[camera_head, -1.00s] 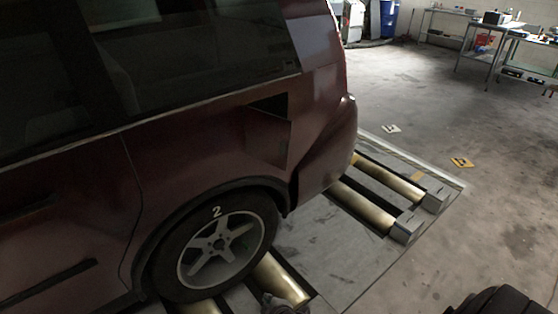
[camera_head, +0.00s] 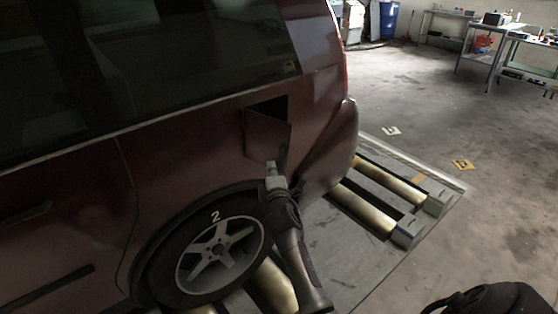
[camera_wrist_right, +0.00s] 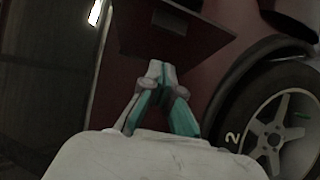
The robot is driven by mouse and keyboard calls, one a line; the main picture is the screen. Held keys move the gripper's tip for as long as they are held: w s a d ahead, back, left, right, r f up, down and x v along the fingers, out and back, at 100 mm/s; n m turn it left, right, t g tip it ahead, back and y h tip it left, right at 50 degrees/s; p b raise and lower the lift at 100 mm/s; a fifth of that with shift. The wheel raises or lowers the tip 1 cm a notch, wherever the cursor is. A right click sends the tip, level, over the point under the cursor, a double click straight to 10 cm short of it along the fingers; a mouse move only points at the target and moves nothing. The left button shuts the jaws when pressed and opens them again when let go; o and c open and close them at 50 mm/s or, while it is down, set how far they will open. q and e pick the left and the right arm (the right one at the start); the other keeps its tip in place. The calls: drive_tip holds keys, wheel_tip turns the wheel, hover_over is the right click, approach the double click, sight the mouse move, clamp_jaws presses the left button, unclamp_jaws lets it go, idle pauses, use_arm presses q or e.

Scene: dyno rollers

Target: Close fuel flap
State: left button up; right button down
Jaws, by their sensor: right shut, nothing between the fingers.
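The fuel flap (camera_head: 262,135) is a dark red panel on the car's rear side. It stands open, swung out from the body, with a dark gap (camera_head: 270,104) showing above it. My right gripper (camera_head: 271,165) is shut and empty, its tips at the flap's lower edge in the head view. In the right wrist view the flap (camera_wrist_right: 205,38) spans the top, and the shut fingertips (camera_wrist_right: 162,70) point at it from just below. I cannot tell whether they touch it. My left gripper is not in view.
The rear wheel (camera_head: 215,255) marked 2 is just below the flap, beside my right arm. Metal rollers (camera_head: 365,208) lie in the floor behind the car. Open floor extends right, with workbenches (camera_head: 492,45) and a blue bin (camera_head: 388,20) far back.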

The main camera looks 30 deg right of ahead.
drive_tip(key=shift+w+d+p, duration=0.15)
drive_tip(key=shift+w+d, duration=0.25)
drive_tip(key=shift+d, duration=0.3)
drive_tip(key=shift+w+d+p, duration=0.1)
drive_tip(key=shift+w+d, duration=0.35)
drive_tip(key=shift+d, duration=0.3)
drive_tip(key=shift+w+d+p, duration=0.15)
drive_tip(key=shift+w+d, duration=0.25)
drive_tip(key=shift+d, duration=0.3)
drive_tip(key=shift+d, duration=0.1)
